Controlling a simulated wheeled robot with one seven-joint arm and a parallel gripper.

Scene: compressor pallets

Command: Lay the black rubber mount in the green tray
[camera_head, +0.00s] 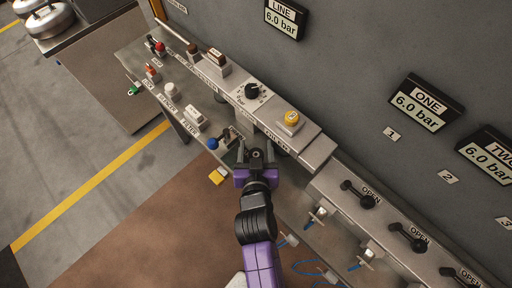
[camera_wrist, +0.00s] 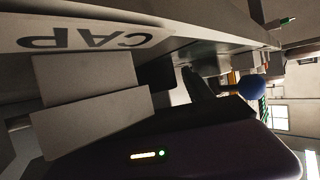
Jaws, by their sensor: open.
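My gripper (camera_head: 256,155) is open at the front edge of the grey shelf, below the yellow button, with its fingers pointing toward the wall. In the wrist view its grey finger blocks (camera_wrist: 90,122) stand close under a label reading CAP. I see nothing clearly held between the fingers. I cannot make out the black rubber mount for sure; a small dark shape (camera_head: 229,134) lies on the shelf just left of the gripper. I cannot identify a green tray; only a small green piece (camera_head: 134,90) shows at the shelf's left edge.
A blue ball (camera_head: 213,143), a white filter block (camera_head: 195,121) and a white dome (camera_head: 170,89) stand along the shelf to the left. A yellow button (camera_head: 292,118) and black lever handles (camera_head: 358,193) are at the right. Open floor (camera_head: 110,215) lies at lower left.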

